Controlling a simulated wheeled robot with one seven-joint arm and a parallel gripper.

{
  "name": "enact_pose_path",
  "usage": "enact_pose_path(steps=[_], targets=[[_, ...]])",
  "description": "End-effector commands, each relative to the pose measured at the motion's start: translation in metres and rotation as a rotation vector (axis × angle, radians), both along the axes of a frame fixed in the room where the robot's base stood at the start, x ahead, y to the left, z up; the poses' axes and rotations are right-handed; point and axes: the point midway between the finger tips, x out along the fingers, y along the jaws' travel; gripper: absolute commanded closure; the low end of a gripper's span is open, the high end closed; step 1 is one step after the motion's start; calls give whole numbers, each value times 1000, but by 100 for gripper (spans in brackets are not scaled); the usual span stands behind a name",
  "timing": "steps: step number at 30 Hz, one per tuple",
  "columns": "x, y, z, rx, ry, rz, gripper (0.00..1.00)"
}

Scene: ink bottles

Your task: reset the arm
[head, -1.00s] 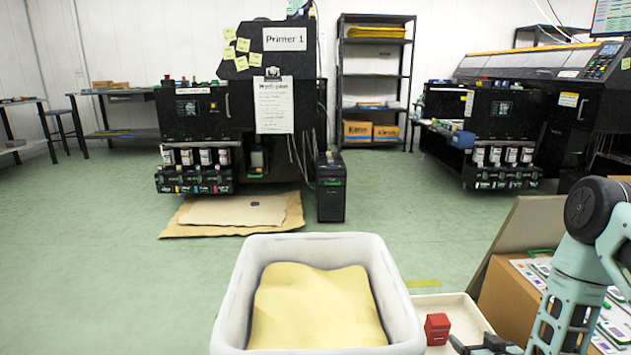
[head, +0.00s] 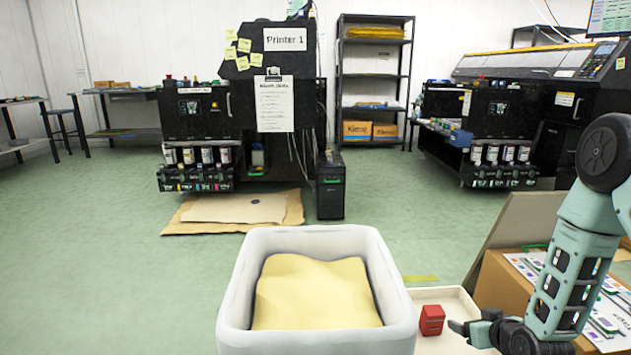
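My arm comes in from the right edge of the head view, bent at a dark round joint. My gripper (head: 462,327) points left, low over the cream tray (head: 440,293) and just right of a small red block (head: 431,319). A small gap shows between the block and the fingertips. The fingers are small and seen at a slant, so their opening is unclear. I see nothing held between them.
A white bin (head: 232,318) with a yellowish sheet inside stands front centre. A cardboard box (head: 497,287) with printed sheets is at the right, close to my arm. Printer 1 (head: 210,110) and another printer (head: 500,115) stand behind.

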Motion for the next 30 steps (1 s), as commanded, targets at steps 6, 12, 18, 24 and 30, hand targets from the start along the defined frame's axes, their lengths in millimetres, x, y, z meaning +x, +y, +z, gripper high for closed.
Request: enact_pose_path(steps=[6, 12, 18, 24, 30], targets=[[-12, 8, 54, -33, 156, 5, 23], [-53, 19, 108, -48, 349, -20, 23], [-112, 32, 157, -39, 526, -54, 23], [-171, 44, 190, -15, 669, -82, 23], [-213, 98, 199, -47, 772, 47, 23]])
